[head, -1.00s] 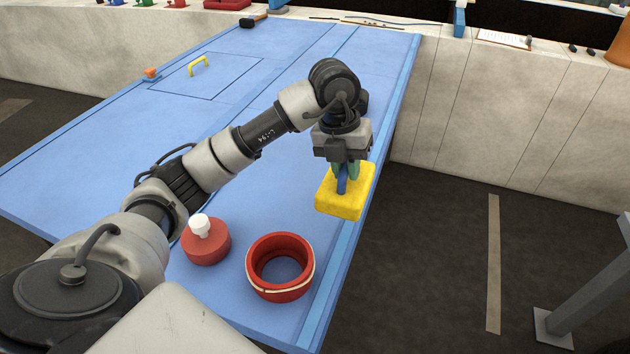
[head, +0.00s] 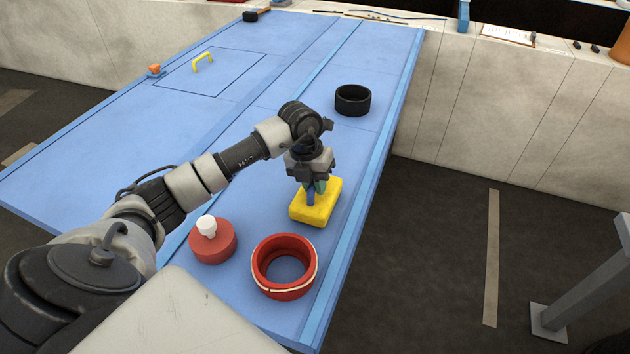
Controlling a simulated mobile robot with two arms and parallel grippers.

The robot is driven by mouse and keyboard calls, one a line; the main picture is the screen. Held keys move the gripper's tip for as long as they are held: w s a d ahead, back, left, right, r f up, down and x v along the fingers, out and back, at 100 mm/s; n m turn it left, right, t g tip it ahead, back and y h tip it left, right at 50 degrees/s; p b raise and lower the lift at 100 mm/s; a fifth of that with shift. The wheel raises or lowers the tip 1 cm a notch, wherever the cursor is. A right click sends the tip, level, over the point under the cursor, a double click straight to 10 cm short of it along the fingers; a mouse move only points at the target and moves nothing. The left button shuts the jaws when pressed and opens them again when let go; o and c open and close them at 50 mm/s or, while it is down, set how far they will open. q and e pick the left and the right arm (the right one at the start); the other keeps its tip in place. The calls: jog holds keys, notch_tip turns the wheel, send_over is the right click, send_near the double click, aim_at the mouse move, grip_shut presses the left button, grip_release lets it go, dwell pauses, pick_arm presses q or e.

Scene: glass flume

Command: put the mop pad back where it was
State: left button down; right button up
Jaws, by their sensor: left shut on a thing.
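The mop pad (head: 321,209) is a yellow block with a blue grip on top. It is at or just above the blue table top, behind the red ring-shaped container; I cannot tell whether it touches the surface. My left gripper (head: 316,187) points down over the pad and is shut on its grip, which the fingers partly hide. My right gripper is not in view.
The open red container (head: 284,291) and a red lid with a white knob (head: 213,246) stand at the near end of the blue table (head: 235,130). A black ring (head: 352,101) stands farther back. A yellow handle (head: 203,61) rises from a panel at the far left.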

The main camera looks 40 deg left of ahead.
pick_arm(q)
jog(key=shift+f, duration=0.15)
jog(key=c, duration=1.1)
grip_release()
jog(key=shift+r, duration=0.2)
jog(key=shift+a+r, duration=0.1)
jog(key=shift+r, duration=0.2)
jog(key=r+b, duration=0.1)
jog(key=r, duration=0.2)
jog(key=a+r+b, duration=0.1)
jog(key=r, duration=0.3)
jog(key=a+r+b, duration=0.1)
jog(key=r, duration=0.3)
jog(key=shift+s+r, duration=0.1)
jog(key=shift+s, duration=0.2)
